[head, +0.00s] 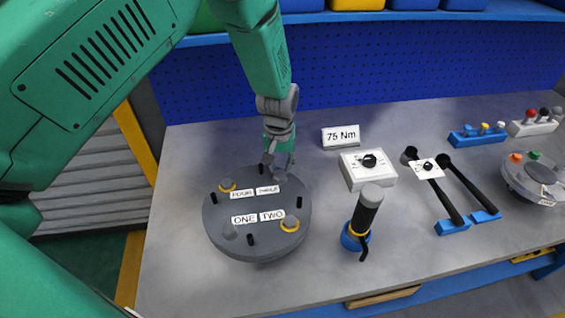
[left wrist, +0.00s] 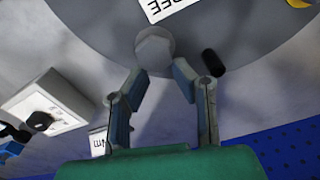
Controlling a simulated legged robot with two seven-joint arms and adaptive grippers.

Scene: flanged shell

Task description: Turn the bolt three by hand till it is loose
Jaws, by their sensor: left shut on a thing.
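The round grey flanged shell (head: 215,215) lies on the bench with labels ONE, TWO, THREE and FOUR on its top. Bolt three (head: 280,176) is a grey head by the THREE label (head: 267,190), at the shell's far edge. My left gripper (head: 276,165) reaches down to it from above and is shut on it. In the left wrist view, bolt three (left wrist: 155,44) shows as a round grey head at the tips of the two fingers (left wrist: 158,76). The finger contact is partly hidden. My right gripper is not in view.
Black pegs (left wrist: 212,62) stand up from the shell, one close beside the left fingers. A black-handled tool (head: 367,210), a dial box (head: 368,168) and a 75 Nm sign (head: 341,137) stand to the right.

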